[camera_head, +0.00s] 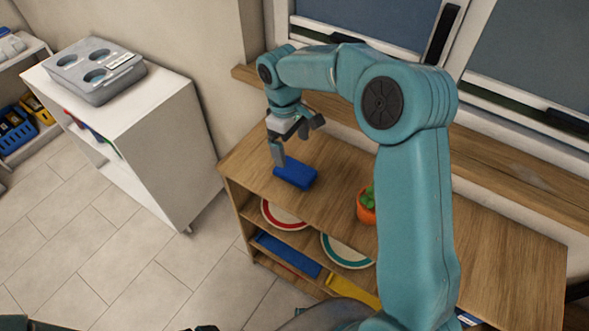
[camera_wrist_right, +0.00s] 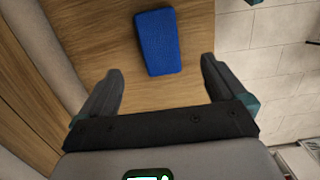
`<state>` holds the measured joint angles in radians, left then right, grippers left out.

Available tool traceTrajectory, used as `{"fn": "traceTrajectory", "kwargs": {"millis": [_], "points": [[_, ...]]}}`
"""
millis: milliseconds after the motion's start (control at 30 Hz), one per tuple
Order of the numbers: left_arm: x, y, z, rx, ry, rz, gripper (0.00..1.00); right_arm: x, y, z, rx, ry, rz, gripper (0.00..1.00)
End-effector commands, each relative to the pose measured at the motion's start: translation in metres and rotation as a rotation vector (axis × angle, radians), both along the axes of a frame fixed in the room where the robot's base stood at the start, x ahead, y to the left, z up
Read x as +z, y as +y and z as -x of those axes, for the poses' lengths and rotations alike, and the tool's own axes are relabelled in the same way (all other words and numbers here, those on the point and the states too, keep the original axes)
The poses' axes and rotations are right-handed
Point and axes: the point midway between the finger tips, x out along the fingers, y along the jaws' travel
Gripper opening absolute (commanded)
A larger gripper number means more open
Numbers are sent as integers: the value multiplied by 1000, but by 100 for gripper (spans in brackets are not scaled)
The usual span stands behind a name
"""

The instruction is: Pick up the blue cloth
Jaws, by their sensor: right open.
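The blue cloth (camera_head: 296,174) is a folded, flat rectangular block lying on the wooden top of a low shelf unit (camera_head: 335,170), near its left front edge. It also shows in the right wrist view (camera_wrist_right: 157,42), lying just ahead of the fingertips. My right gripper (camera_head: 298,142) is open and empty, pointing down above and slightly behind the cloth. In the right wrist view its two fingers (camera_wrist_right: 160,68) are spread wide, and the cloth lies between their lines, apart from both. My left gripper does not show clearly; only dark slivers lie along the bottom edge.
An orange pot with a green plant (camera_head: 367,206) stands on the same top, right of the cloth, beside my right arm. Plates (camera_head: 284,214) sit on the shelf below. A window ledge (camera_head: 480,150) runs behind. A white cabinet (camera_head: 165,125) with a grey tray (camera_head: 95,72) stands left.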

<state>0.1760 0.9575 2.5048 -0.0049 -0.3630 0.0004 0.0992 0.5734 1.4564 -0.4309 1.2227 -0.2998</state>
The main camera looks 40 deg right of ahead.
Motion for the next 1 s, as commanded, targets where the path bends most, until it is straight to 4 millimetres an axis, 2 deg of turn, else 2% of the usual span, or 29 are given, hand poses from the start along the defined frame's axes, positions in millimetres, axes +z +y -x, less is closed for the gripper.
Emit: {"fn": "traceTrajectory", "kwargs": {"millis": [100,367,600,700,900,933,1000], "points": [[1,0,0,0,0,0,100,-23,-1,4,1,4,1,98],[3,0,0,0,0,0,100,-46,-2,3,0,3,0,98],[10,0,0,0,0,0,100,-83,-5,2,0,2,0,98],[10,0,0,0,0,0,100,-91,-6,2,0,2,1,98],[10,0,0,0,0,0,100,-92,-6,2,0,0,0,98],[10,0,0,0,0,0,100,-92,-6,2,0,0,0,95],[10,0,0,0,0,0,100,-92,-6,2,0,0,0,72]]}}
